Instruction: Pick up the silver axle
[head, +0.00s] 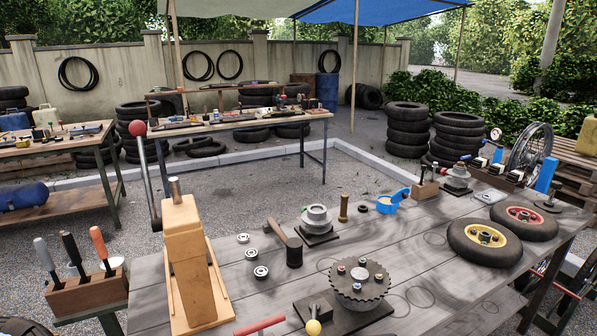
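A short silver rod (175,190), which looks like the silver axle, stands upright out of the top of a tall wooden block (184,255) at the left end of the near workbench. Only its upper end shows; the block hides any lower part. Neither of my grippers is in view.
A silver lever with a red ball (138,128) rises just left of the block. A mallet (291,247), several bearings (243,238), a toothed disc (359,280) and two wheels (484,234) lie on the workbench (400,245). A tool rack (87,291) stands at left.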

